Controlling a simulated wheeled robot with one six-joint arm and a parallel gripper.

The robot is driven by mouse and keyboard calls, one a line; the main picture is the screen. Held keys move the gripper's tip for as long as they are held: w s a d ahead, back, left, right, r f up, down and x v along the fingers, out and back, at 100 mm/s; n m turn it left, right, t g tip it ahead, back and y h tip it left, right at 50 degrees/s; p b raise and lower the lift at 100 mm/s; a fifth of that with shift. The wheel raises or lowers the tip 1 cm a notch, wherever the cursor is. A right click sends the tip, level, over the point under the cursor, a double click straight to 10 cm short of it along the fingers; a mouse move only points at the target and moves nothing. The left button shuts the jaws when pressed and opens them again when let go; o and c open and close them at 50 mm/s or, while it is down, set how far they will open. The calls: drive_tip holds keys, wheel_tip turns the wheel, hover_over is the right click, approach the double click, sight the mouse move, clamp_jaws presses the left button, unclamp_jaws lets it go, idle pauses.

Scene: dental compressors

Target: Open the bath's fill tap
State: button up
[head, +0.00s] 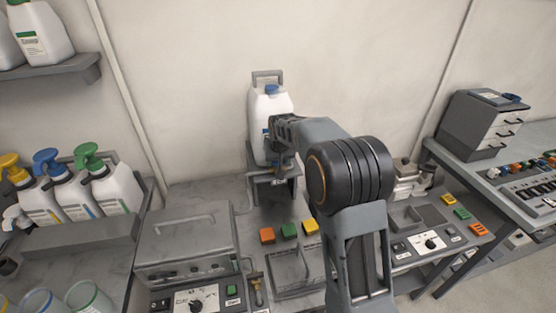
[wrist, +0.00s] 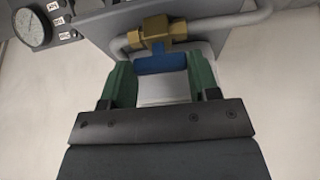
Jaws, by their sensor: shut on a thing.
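In the wrist view, a tap with a brass body (wrist: 156,30) and a blue handle (wrist: 160,64) sits on a grey pipe. My gripper (wrist: 161,80) has its green finger pads on either side of the blue handle and is shut on it. The handle lies crosswise between the pads. In the head view, my gripper (head: 281,174) is in front of a white jug (head: 270,105) with a blue cap, which stands on a grey stand. My arm and gripper hide the tap there. I cannot tell which body is the bath.
A grey lidded unit (head: 188,242) with a dial panel stands left of centre. Orange, green and yellow blocks (head: 289,230) lie behind a wire basket (head: 296,268). Pump bottles (head: 70,188) stand at left. A drawer cabinet (head: 485,124) stands at right. A round gauge (wrist: 33,27) shows beside the tap.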

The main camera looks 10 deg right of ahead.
drive_tip(key=shift+n, duration=0.3)
drive_tip(key=o, duration=0.9)
drive_tip(key=b+v, duration=0.1)
drive_tip(key=v, duration=1.3)
drive_tip(key=shift+d+f+b, duration=0.1)
drive_tip(key=shift+d+b, duration=0.05)
drive_tip(key=shift+b, duration=0.2)
drive_tip(key=shift+s+d+f, duration=0.1)
drive_tip(key=shift+s+f, duration=1.45)
drive_tip(key=shift+s, duration=2.8)
drive_tip(key=shift+s+d+f, duration=0.1)
drive_tip(key=shift+s+f, duration=1.5)
drive_tip(key=shift+s, duration=2.7)
drive_tip(key=shift+s+d+f, duration=0.1)
drive_tip(key=shift+s+f, duration=1.45)
drive_tip(key=shift+s, duration=2.8)
